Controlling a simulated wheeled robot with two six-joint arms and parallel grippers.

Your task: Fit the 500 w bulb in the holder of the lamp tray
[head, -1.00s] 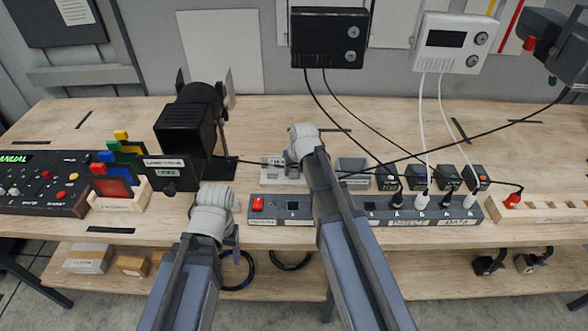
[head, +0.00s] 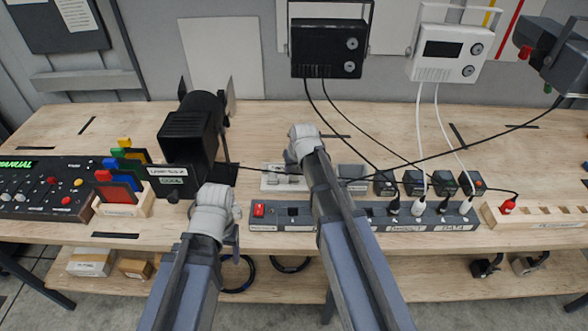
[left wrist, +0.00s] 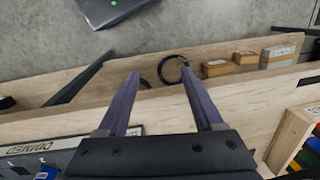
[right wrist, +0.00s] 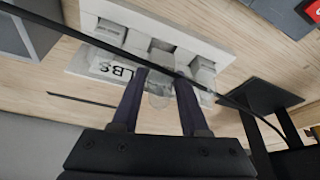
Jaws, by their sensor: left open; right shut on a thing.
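The black lamp (head: 190,135) stands at the left of the bench, with a dark labelled panel (head: 172,180) at its front. I cannot make out a bulb holder there. In the right wrist view my right gripper (right wrist: 160,78) is shut on a clear bulb (right wrist: 159,100), low over the pale bulb rack (right wrist: 92,62). Its wattage marking is not readable. In the head view the right arm hides much of the bulb rack (head: 275,184) and the jaws. My left gripper (left wrist: 160,73) is open and empty, above the bench's front edge.
A power strip (head: 275,224) with plugs runs along the front. Cables hang across the middle and right from the wall units (head: 328,48). Coloured slides (head: 118,193) in a wooden rack and a control desk (head: 42,187) stand left.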

